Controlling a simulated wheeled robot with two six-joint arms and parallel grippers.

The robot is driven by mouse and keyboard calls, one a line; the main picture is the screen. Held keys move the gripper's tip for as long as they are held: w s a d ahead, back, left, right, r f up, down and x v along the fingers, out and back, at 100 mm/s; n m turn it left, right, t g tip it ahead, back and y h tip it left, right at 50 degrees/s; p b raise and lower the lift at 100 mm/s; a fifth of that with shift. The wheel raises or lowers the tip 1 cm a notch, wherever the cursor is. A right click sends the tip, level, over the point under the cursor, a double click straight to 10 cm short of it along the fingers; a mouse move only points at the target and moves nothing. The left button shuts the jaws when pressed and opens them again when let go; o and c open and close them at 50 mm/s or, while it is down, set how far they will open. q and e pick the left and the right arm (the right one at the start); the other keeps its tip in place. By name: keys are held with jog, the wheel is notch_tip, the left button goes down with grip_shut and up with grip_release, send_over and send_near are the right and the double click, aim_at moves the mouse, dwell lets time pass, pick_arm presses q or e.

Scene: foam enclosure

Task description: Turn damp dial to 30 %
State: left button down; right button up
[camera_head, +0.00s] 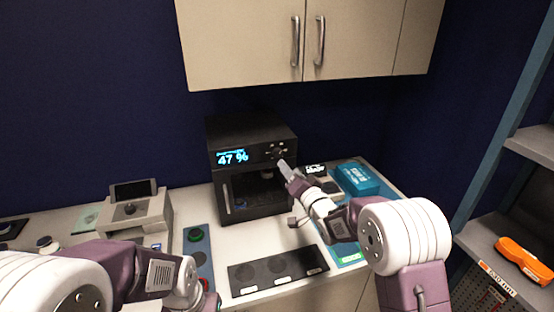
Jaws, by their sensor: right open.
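A black box-shaped machine (253,189) stands at the back of the white counter. Its lit display (233,157) reads 47 %. A dark round dial (277,152) sits on the front panel to the right of the display. My right gripper (283,168) is just below and in front of the dial, reaching up from the lower right. It is open; I cannot tell whether its fingers touch the dial. My left arm comes in from the lower left, and its gripper (204,297) is low at the counter's front, partly cut off, its fingers not clear.
A grey device with a dark screen (134,189) stands at the left. A blue box (357,178) lies right of the machine. A dark panel with round pads (278,269) lies in front. Cabinets (300,40) hang above. An orange object (524,260) is on the right shelf.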

aim_at(278, 155)
jog(key=p+x, duration=0.2)
jog(key=x, duration=0.5)
jog(key=shift+w+a+r+p, duration=0.15)
jog(key=shift+w+a+p, duration=0.05)
jog(key=shift+p, duration=0.2)
jog(key=shift+w, duration=0.25)
jog(key=shift+a, duration=0.1)
grip_shut()
